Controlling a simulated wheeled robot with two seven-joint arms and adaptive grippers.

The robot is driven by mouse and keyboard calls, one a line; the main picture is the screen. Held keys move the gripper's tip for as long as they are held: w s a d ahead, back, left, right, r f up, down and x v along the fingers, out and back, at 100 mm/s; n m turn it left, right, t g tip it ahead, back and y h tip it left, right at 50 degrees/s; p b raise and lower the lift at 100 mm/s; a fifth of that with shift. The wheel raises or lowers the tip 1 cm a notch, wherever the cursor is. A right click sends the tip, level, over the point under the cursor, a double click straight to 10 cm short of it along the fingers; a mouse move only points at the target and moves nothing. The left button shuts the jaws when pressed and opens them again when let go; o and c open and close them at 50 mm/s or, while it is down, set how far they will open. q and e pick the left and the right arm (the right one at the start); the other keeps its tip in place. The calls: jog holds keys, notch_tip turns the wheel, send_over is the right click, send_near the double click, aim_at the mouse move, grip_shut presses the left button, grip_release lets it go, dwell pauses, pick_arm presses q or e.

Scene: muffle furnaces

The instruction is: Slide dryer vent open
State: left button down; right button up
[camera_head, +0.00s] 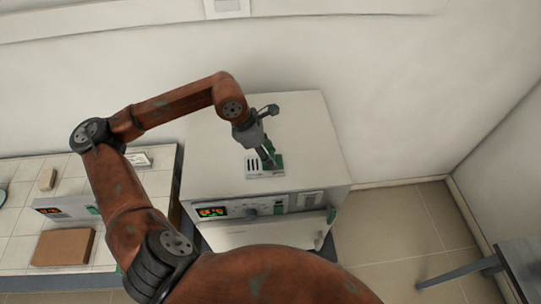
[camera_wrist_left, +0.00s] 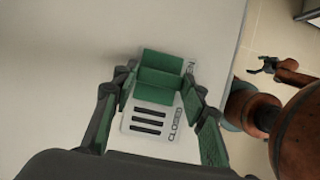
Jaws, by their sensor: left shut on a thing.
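The dryer (camera_head: 260,120) is a pale box with a flat top. Its vent plate (camera_head: 265,174) lies on that top and also shows in the left wrist view (camera_wrist_left: 128,127). Several dark slots and the word CLOSED are uncovered. My left gripper (camera_head: 266,160) is over the plate, its fingers shut on the slider from both sides in the wrist view (camera_wrist_left: 158,95). My right gripper (camera_wrist_left: 263,66) appears small at the right of that view, open and empty, away from the vent.
The dryer front has a lit display (camera_head: 212,212) and a knob (camera_head: 250,213). A tiled bench (camera_head: 15,225) at the left holds a brown block (camera_head: 64,247) and another device with a display. A grey table (camera_head: 522,262) stands at the lower right, with bare floor between.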

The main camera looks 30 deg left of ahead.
pick_arm(q)
jog(key=c, duration=1.6)
grip_release()
jog(key=shift+d, duration=0.15)
jog(key=o, duration=0.4)
jog(key=shift+w+d, duration=0.1)
jog(key=shift+w, duration=0.1)
jog(key=shift+o, duration=0.2)
jog(key=shift+s, duration=0.1)
pick_arm(e)
jog(key=shift+w, duration=0.55)
jog(key=shift+s, duration=0.1)
pick_arm(q)
jog(key=v, duration=1.2)
